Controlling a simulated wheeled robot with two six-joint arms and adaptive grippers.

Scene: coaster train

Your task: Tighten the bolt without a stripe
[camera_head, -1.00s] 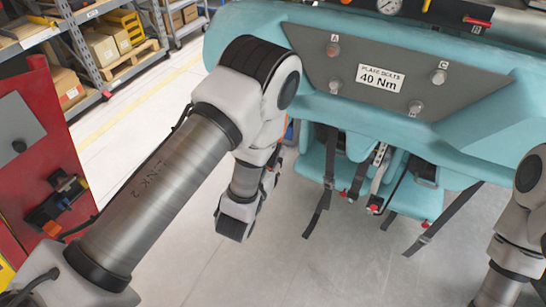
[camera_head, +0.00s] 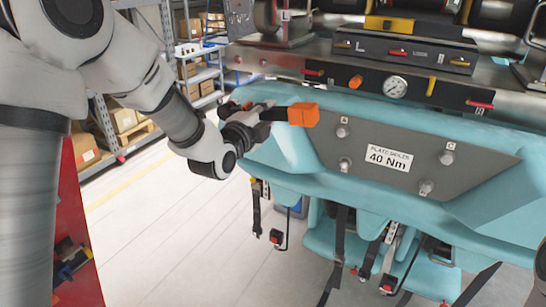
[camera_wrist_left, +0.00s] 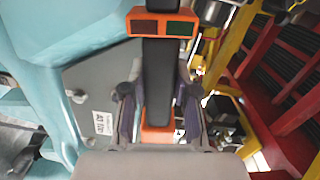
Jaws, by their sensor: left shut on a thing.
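The grey plate (camera_head: 395,188) on the teal train front carries a "40 Nm" label and several bolts: upper left (camera_head: 342,132), lower left (camera_head: 344,164), upper right (camera_head: 447,157) and lower right (camera_head: 426,187). A stripe on any of them is too small to tell. My left gripper (camera_head: 262,113) is shut on an orange and black tool (camera_head: 303,114), held in front of the teal body, left of and above the upper left bolt. In the left wrist view, the tool's black shaft (camera_wrist_left: 158,75) passes between the fingers (camera_wrist_left: 155,105). My right gripper is out of view.
Above the plate are a gauge (camera_head: 396,86) and a control box (camera_head: 405,50) with coloured levers. Black straps (camera_head: 338,245) hang below the teal body. Shelves with boxes (camera_head: 122,118) stand at the back left, and a red cabinet (camera_head: 75,245) at the lower left.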

